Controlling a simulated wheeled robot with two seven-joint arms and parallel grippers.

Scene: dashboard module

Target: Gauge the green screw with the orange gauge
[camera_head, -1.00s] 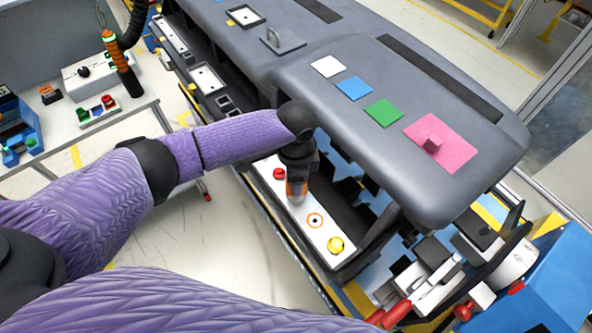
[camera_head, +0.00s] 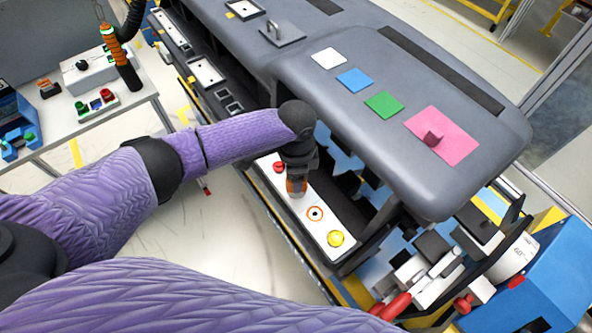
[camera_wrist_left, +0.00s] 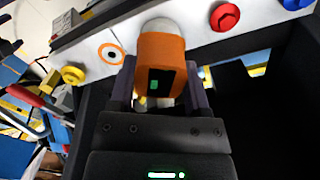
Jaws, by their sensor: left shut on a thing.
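The orange gauge (camera_head: 297,186) is held in my left gripper (camera_wrist_left: 160,88), whose fingers are shut on its sides. In the left wrist view the gauge (camera_wrist_left: 161,52) has an orange body, a dark window with a green patch, and a pale round end over the white strip (camera_wrist_left: 190,25). The gauge is between the orange ring mark (camera_wrist_left: 110,54) and the red screw (camera_wrist_left: 225,17). I cannot tell whether its end touches the strip. No green screw shows on this strip; the spot under the gauge is hidden. My right gripper is not in view.
The strip also bears a yellow screw (camera_head: 335,239) and a blue screw (camera_wrist_left: 293,3). The grey dashboard (camera_head: 300,85) overhangs beside my left arm. A side table (camera_head: 75,142) stands at the left. A blue machine (camera_head: 545,290) with red handles stands at the lower right.

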